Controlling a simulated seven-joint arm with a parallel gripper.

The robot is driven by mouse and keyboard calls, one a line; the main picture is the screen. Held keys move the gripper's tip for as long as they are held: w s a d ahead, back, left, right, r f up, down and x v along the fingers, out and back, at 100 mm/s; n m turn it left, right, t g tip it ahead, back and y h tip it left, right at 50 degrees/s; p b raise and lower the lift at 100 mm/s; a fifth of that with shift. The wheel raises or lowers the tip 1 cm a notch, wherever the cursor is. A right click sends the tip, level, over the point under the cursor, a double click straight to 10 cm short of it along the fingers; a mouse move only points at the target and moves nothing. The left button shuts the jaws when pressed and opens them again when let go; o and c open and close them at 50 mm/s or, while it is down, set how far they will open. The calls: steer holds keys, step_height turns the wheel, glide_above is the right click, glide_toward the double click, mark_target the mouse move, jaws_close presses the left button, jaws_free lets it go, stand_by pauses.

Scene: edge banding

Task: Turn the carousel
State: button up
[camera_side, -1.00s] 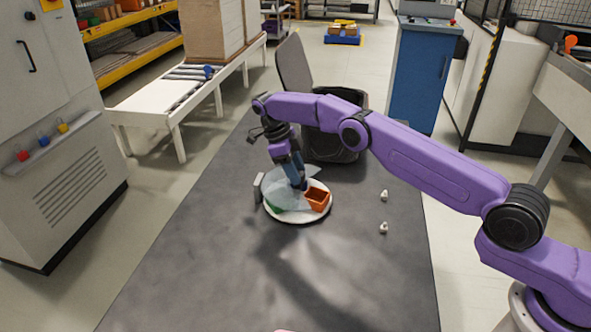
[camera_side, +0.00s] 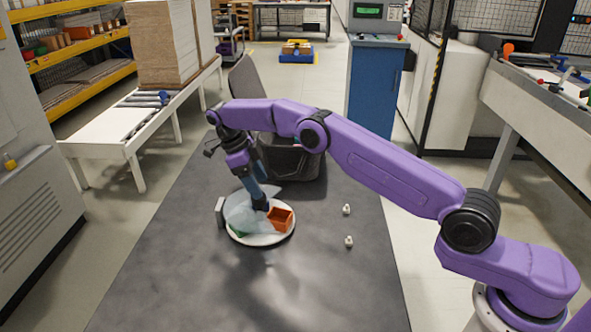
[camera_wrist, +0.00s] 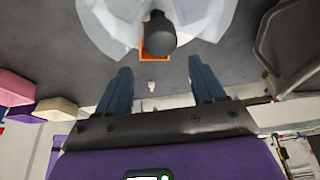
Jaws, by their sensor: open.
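The carousel is a white round plate (camera_side: 262,240) on the dark table, under a translucent cover (camera_side: 240,212). An orange bin (camera_side: 283,217) sits on its right side, and a bit of green (camera_side: 242,230) shows at the front left. My gripper (camera_side: 261,205) points down at the cover's middle; its fingers hide the centre in the side view. In the wrist view, my gripper (camera_wrist: 160,80) is open, its blue fingers wide apart and nothing held between them. A dark round knob (camera_wrist: 160,35) shows beyond the fingertips, over the cover and orange bin. Contact cannot be told.
A small grey upright block (camera_side: 220,211) stands at the plate's left edge. A black open bin (camera_side: 292,165) is behind the carousel. Two small whitish pieces (camera_side: 346,209) (camera_side: 348,241) lie to the right. The table's front part (camera_side: 245,295) is clear.

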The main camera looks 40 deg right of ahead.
steer(key=s+d+r, duration=0.2)
steer(key=s+r, duration=0.7)
steer(key=s, duration=0.4)
steer(key=shift+d, duration=0.3)
stand_by(0.3)
